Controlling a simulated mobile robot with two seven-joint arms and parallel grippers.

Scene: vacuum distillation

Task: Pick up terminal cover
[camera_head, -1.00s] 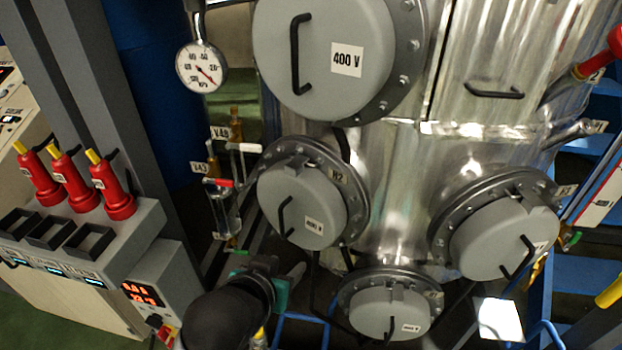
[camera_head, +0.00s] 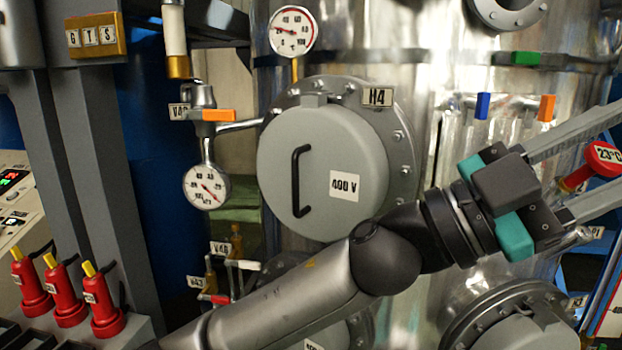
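A round grey terminal cover (camera_head: 335,160) with a black bar handle and a "400 V" label sits closed on the bolted flange marked H4, near the middle. A second grey cover (camera_head: 528,335) is partly in view at the lower right. A third cover (camera_head: 357,338) shows at the bottom, mostly hidden behind my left arm. My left gripper (camera_head: 612,160) is at the right edge, its two long fingers spread and pointing right, away from the H4 cover. Its fingertips are cut off by the frame. My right gripper is not in view.
A red knob (camera_head: 601,158) labelled 23°C appears between my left fingers; depth is unclear. A pressure gauge (camera_head: 206,186) and an orange-handled valve (camera_head: 217,115) stand left of the H4 cover. Another dial (camera_head: 293,31) is above it. Red bottle-like fittings (camera_head: 104,305) stand at the lower left.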

